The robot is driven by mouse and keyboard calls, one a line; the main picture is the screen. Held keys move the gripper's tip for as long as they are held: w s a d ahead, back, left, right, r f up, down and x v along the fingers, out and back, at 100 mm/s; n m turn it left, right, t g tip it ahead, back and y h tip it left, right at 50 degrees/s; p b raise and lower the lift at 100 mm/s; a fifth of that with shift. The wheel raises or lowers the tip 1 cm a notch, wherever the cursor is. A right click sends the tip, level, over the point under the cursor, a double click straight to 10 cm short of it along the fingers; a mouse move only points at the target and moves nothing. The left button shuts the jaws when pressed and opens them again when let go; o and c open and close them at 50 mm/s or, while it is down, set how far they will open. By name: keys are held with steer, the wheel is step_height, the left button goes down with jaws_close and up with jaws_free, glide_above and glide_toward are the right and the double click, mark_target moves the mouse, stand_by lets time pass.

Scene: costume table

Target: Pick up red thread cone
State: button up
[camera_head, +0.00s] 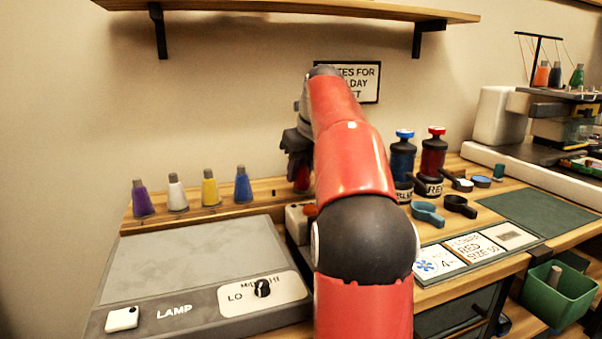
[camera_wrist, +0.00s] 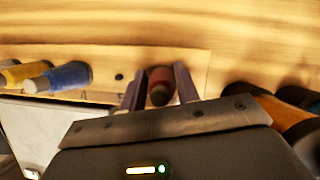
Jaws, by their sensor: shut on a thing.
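The red thread cone (camera_wrist: 160,83) sits between the two fingers of my gripper (camera_wrist: 160,92) in the wrist view, and the fingers are shut on it. In the head view a red part of the cone (camera_head: 303,178) shows beside my arm, below my dark gripper (camera_head: 298,158). My arm hides much of the gripper and cone there. I cannot tell whether the cone's base still touches the wooden rack.
Purple (camera_head: 142,199), white (camera_head: 176,192), yellow (camera_head: 210,187) and blue (camera_head: 242,185) cones stand in a row to the left. A lamp box (camera_head: 190,262) lies in front. Blue (camera_head: 402,160) and red (camera_head: 433,155) bottles stand to the right. A shelf (camera_head: 290,8) hangs above.

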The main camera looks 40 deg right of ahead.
step_height(320, 180, up, 3)
steer(key=shift+s+r+p, duration=0.1)
steer(key=shift+p, duration=0.55)
steer(key=shift+r, duration=1.75)
steer(key=s+a+b, duration=0.1)
steer(key=s, duration=0.5)
steer(key=s+a+b, duration=0.2)
steer(key=s, duration=0.4)
steer(key=s+a+b, duration=0.1)
steer(key=s+a, duration=0.1)
steer(key=s, duration=0.5)
steer(key=shift+r, duration=0.1)
